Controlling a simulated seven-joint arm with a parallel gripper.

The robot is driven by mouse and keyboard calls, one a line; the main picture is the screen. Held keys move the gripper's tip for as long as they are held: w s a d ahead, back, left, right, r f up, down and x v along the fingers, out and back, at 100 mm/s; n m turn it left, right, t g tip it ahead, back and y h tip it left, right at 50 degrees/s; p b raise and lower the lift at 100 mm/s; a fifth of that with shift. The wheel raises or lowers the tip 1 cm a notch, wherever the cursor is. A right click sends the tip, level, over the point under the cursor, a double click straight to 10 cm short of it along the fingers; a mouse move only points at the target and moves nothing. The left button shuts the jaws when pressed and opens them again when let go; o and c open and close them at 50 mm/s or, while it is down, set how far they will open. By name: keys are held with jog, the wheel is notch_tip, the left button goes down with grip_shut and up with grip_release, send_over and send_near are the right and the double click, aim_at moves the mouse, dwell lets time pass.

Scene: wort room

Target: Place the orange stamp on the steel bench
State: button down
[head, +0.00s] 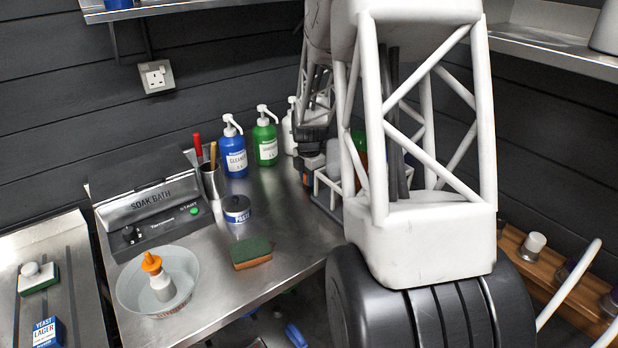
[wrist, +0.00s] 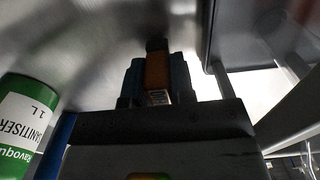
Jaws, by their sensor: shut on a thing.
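My gripper (wrist: 157,62) is shut on the orange stamp (wrist: 157,78), which shows as an orange-brown block between the dark blue fingers in the wrist view. In the head view my gripper (head: 307,178) is low over the back right of the steel bench (head: 290,235), near the green bottle. A small bit of orange shows there, and my arm hides most of the rest. The bench surface lies close beyond the fingers in the wrist view. I cannot tell whether the stamp touches it.
Blue (head: 234,150) and green (head: 265,140) pump bottles stand left of my gripper. A grey caddy (head: 327,190) is close on its right, partly hidden. A paste tin (head: 237,209), a sponge (head: 252,252) and a bowl (head: 127,290) with a bottle are nearer. Bench between sponge and caddy is clear.

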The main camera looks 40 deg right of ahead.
jog(key=shift+f, duration=0.15)
jog(key=c, duration=1)
grip_release()
jog(key=shift+o, duration=0.2)
notch_tip(320, 180, up, 12)
jog(key=shift+r, duration=0.15)
jog(key=shift+a+r, duration=0.1)
